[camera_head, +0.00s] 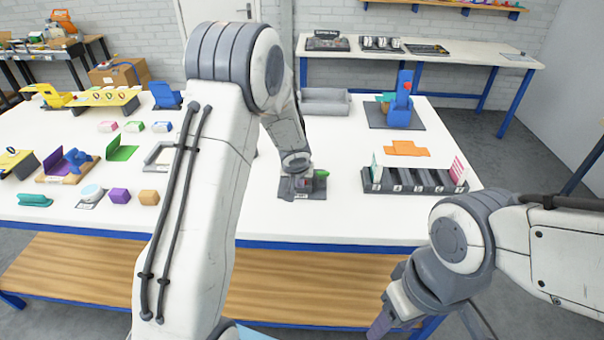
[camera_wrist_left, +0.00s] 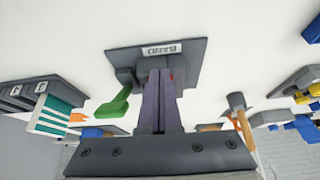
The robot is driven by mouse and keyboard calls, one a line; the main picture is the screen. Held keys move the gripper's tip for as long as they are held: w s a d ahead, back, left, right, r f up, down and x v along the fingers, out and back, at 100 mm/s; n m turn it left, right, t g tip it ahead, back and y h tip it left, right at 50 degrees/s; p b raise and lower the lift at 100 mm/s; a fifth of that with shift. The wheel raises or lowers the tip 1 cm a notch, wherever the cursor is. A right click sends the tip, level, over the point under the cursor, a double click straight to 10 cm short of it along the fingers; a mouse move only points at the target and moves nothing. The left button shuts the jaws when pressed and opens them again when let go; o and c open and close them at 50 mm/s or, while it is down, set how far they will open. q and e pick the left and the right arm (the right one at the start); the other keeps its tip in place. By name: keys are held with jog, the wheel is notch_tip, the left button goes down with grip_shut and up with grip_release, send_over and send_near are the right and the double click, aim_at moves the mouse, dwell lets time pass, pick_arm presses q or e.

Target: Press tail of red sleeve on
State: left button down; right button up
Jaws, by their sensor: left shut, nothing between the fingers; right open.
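A small dark fixture (camera_head: 286,194) with a label plate stands near the table's front edge, and it also shows in the left wrist view (camera_wrist_left: 190,62). A green lever-like piece (camera_wrist_left: 113,107) sticks out at its side. A small bit of red (camera_wrist_left: 172,77) shows beside my fingertips; the rest of the red sleeve is hidden, and I cannot tell how it sits. My left gripper (camera_wrist_left: 158,78) is shut with nothing between its fingers, down at the fixture. My right gripper (camera_head: 379,326) is open and empty, low in front of the table.
A dark slotted rack (camera_head: 415,188) with upright cards stands right of the fixture. An orange flat piece (camera_head: 407,149) and a blue stand (camera_head: 400,105) lie behind it. Several small blocks and holders fill the left side of the white table (camera_head: 345,215).

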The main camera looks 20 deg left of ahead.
pick_arm(q)
jog(key=shift+w+a+p, duration=0.2)
jog(key=shift+w+p, duration=0.5)
jog(key=shift+w, duration=0.05)
dwell(1.2)
jog(key=shift+w, duration=0.15)
dwell(0.8)
jog(key=shift+s+b, duration=0.35)
jog(key=shift+b, duration=0.2)
jog(key=shift+s+d+b, duration=0.25)
jog(key=shift+s+b, duration=0.55)
jog(key=shift+s, duration=0.05)
notch_tip(320, 180, up, 10)
jog(key=p, duration=0.9)
jog(key=shift+s, duration=0.1)
